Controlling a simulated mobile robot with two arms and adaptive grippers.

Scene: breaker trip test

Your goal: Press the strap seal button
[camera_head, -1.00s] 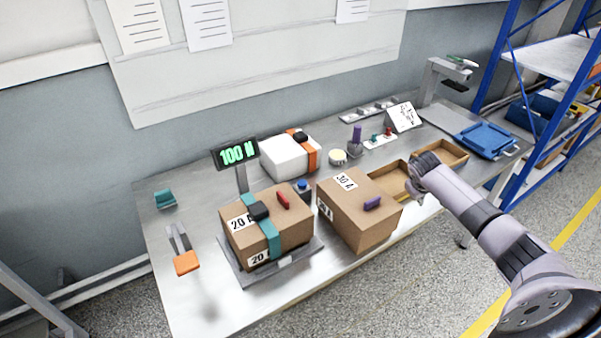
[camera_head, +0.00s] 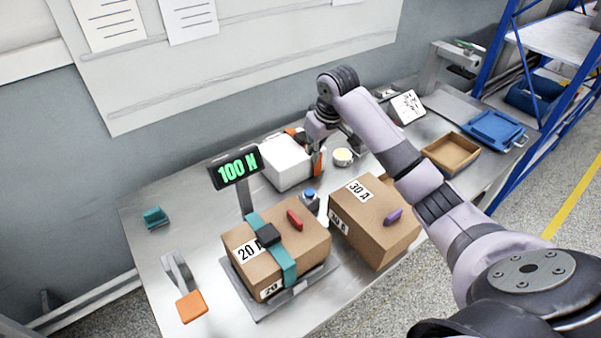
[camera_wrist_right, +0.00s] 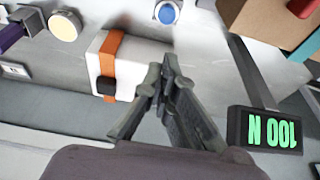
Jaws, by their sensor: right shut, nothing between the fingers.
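The box marked 20 A (camera_head: 245,265) wears a teal strap (camera_head: 284,262) with a dark buckle (camera_head: 268,235). My left gripper is not in view.
The 30 A box (camera_head: 370,232) stands right of the button. The white box (camera_head: 285,165) has an orange strap. A display (camera_head: 236,167) on a post reads 100 N. A round cream button (camera_head: 343,156) and an open tray (camera_head: 452,152) lie farther right.

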